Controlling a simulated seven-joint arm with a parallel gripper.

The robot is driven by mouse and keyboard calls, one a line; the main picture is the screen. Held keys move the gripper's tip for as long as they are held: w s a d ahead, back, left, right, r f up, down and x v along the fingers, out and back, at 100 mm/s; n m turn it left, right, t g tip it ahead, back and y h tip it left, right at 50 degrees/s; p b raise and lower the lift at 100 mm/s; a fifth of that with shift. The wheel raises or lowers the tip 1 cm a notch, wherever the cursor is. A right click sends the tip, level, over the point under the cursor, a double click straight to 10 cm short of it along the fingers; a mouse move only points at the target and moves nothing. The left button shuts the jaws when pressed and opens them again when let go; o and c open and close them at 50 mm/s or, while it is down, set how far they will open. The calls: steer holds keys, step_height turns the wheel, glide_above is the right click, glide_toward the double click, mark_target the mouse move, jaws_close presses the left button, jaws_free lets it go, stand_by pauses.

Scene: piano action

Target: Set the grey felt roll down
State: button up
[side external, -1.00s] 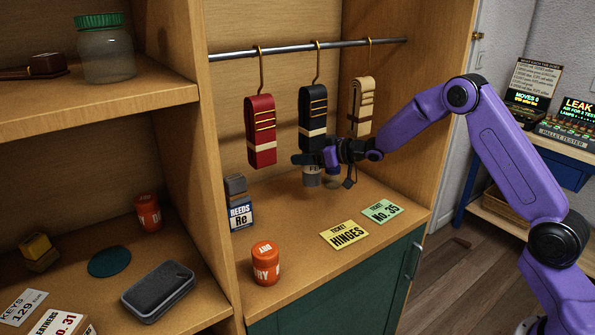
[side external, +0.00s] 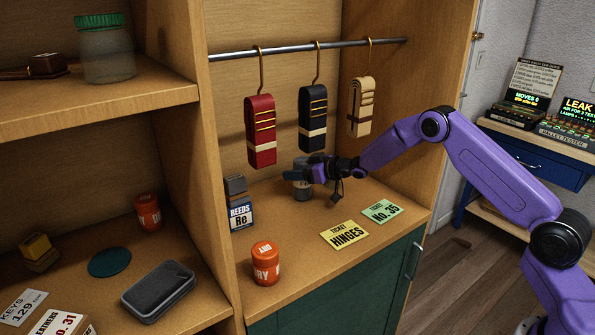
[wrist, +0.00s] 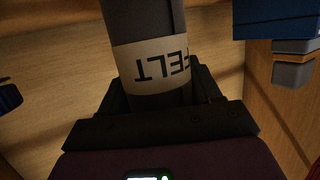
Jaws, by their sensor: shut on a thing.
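The grey felt roll (side external: 303,192) is a dark grey cylinder with a pale band around it. In the wrist view the roll (wrist: 147,22) carries a tan label with letters ending in "ELT", seen upside down. My gripper (side external: 304,174) is shut on the roll, its jaws on both sides of the label area. The roll stands about upright, low over the cabinet shelf (side external: 290,225), below the hanging bundles. I cannot tell whether its bottom touches the shelf; part of it is hidden by my gripper.
An orange tub (side external: 265,264), a yellow card (side external: 344,235) and a green card (side external: 382,211) are nearer the front. Red (side external: 261,130), black (side external: 312,118) and cream (side external: 361,106) bundles hang above.

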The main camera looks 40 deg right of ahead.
steer(key=shift+f, duration=0.15)
steer(key=o, duration=1.1)
steer(key=shift+c, duration=0.2)
steer(key=shift+s+d+r, duration=0.1)
steer(key=shift+r, duration=0.15)
steer(key=v, duration=1.1)
steer(key=shift+s, duration=0.3)
